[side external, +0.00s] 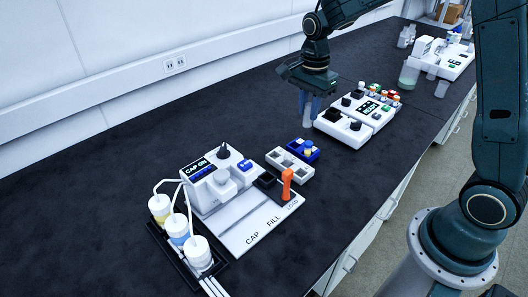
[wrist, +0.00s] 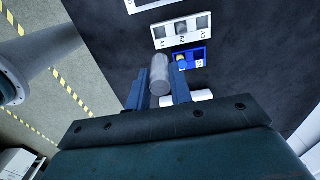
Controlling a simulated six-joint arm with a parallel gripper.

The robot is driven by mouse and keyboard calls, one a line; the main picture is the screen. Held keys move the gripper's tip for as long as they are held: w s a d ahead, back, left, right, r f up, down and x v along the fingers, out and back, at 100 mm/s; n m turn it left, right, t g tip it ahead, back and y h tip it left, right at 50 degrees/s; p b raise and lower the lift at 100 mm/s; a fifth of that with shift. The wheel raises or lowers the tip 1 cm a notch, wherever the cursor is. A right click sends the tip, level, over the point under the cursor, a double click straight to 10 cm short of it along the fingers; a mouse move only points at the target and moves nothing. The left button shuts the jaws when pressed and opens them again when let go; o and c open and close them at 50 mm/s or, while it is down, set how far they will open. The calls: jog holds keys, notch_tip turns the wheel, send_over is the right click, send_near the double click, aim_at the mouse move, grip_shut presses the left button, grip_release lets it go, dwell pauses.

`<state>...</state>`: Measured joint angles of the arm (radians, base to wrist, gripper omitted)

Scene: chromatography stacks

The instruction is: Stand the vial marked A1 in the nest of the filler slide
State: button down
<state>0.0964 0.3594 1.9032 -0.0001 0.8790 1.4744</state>
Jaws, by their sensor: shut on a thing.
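My gripper (wrist: 160,88) is shut on a grey, clear-looking vial (wrist: 159,75). No mark on the vial can be read. In the side view my gripper (side external: 309,108) hangs above the bench, behind the racks and left of the white display device. The filler slide (side external: 240,235) is a white plate marked CAP, FILL and LOAD, with an orange handle (side external: 287,183). A black block (side external: 266,180), which may be the nest, sits at its LOAD end. The white rack (side external: 289,166) stands beside it; its labels A1, A2 and A3 show in the wrist view (wrist: 182,42).
A blue rack (side external: 302,152) with a yellow-topped item stands behind the white rack. The filler (side external: 222,178) shows "CAP ON"; bottles with tubes (side external: 178,235) stand at its left. A white display device (side external: 357,118) is right of my gripper. The bench's left side is clear.

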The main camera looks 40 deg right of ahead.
dwell(0.6)
jog(key=w+a+f, duration=0.4)
jog(key=a+f, duration=0.6)
jog(key=shift+w+f, duration=0.3)
jog(key=shift+f, duration=0.2)
jog(key=shift+f, duration=1.9)
jog(key=shift+f, duration=1.4)
jog(key=c, duration=1.2)
grip_release()
jog(key=shift+o, duration=0.2)
